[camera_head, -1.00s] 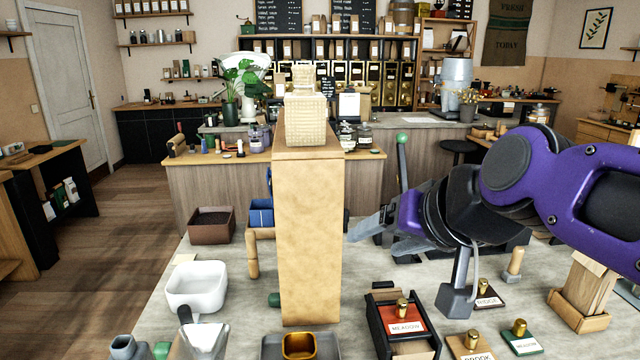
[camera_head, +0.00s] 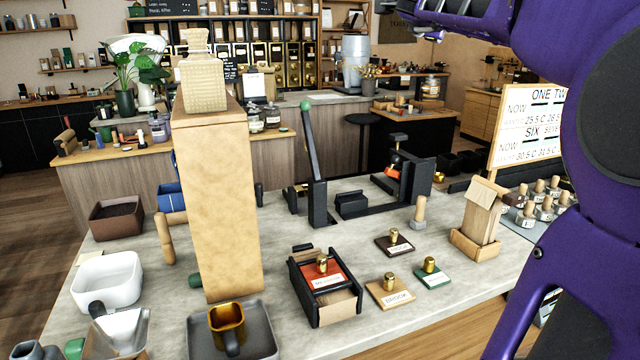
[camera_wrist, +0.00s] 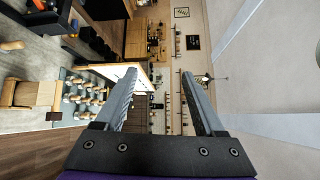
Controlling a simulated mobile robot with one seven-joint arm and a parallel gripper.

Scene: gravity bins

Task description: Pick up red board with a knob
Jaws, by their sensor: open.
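The red board with a brass knob (camera_head: 336,276) lies in the top of a black and wood box (camera_head: 321,305) on the counter, with a white label on it.
A dark board (camera_head: 395,243), a tan board (camera_head: 389,292) and a green board (camera_head: 431,273), each with a brass knob, lie right of the box. A tall tan column (camera_head: 218,210) stands to its left. A black lever press (camera_head: 318,190) stands behind.

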